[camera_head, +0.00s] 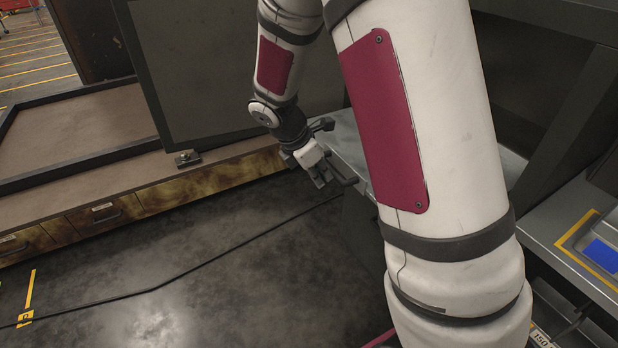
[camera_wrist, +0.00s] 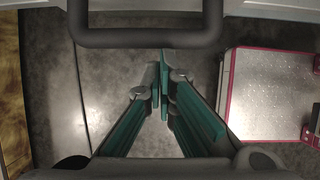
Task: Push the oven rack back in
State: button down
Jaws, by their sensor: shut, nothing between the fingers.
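A flat grey metal slab (camera_head: 345,138), which looks like the oven rack, shows behind my arm in the head view. Its right part shows beyond the arm, below a dark opening (camera_head: 520,85) that looks like the oven. My upper arm hides its middle. My gripper (camera_head: 325,182) is at the slab's left end, pointing down. In the wrist view my gripper (camera_wrist: 162,98) has its teal fingers together with nothing between them. A dark bar handle (camera_wrist: 145,38) crosses the top of that view, beyond the fingertips. I cannot tell whether the gripper touches it.
A long low bench with brown drawers (camera_head: 150,195) stands at the left, with a dark upright panel (camera_head: 205,75) above it. A black cable (camera_head: 150,290) runs over the open grey floor (camera_head: 200,315). A unit with a blue screen (camera_head: 604,254) is at the right edge.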

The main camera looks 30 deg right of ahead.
jog(key=d+p, duration=0.2)
jog(key=d, duration=0.9)
jog(key=d+p, duration=0.1)
jog(key=d, duration=1)
jog(key=w+d+p, duration=0.1)
jog(key=d+p, duration=0.1)
jog(key=d, duration=0.9)
jog(key=shift+d+p, duration=0.35)
jog(key=shift+d, duration=0.05)
jog(key=shift+r, duration=0.1)
